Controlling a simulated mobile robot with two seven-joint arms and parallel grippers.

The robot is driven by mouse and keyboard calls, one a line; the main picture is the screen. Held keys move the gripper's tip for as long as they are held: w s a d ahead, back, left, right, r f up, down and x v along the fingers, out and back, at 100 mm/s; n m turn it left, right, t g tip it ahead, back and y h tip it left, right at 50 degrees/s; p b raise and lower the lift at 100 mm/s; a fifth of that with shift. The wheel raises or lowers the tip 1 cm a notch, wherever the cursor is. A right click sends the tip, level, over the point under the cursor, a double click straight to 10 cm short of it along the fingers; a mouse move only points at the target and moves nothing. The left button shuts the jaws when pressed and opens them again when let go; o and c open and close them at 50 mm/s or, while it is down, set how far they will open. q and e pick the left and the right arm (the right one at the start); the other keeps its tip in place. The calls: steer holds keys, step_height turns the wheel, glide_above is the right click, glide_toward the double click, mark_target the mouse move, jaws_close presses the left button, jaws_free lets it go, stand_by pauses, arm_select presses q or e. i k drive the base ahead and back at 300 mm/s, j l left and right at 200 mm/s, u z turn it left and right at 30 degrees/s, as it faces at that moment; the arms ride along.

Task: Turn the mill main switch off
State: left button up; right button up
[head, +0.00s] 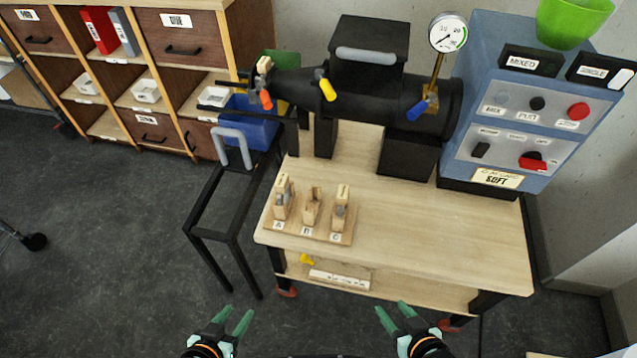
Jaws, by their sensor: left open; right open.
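The blue control box (462,105) of the machine stands at the right end of the wooden bench. On its lower grey panel sit a red-handled switch (533,161) and a small black switch (480,150); their labels are too small to read, so I cannot tell for sure which is the main switch. The upper panel has a red button (578,111) and a black button (537,103). My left gripper (238,313) is open and empty at the bottom, in front of the bench. My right gripper (391,309) is open and empty, also in front, far below the panel.
A black machine barrel with colored levers and a pressure gauge (447,33) stands on the bench (440,235). A wooden holder (310,228) marked A, B, C sits at the front left. A black frame stand (212,235) is left of the bench.

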mark_target(532, 161)
steer(key=z, duration=1.45)
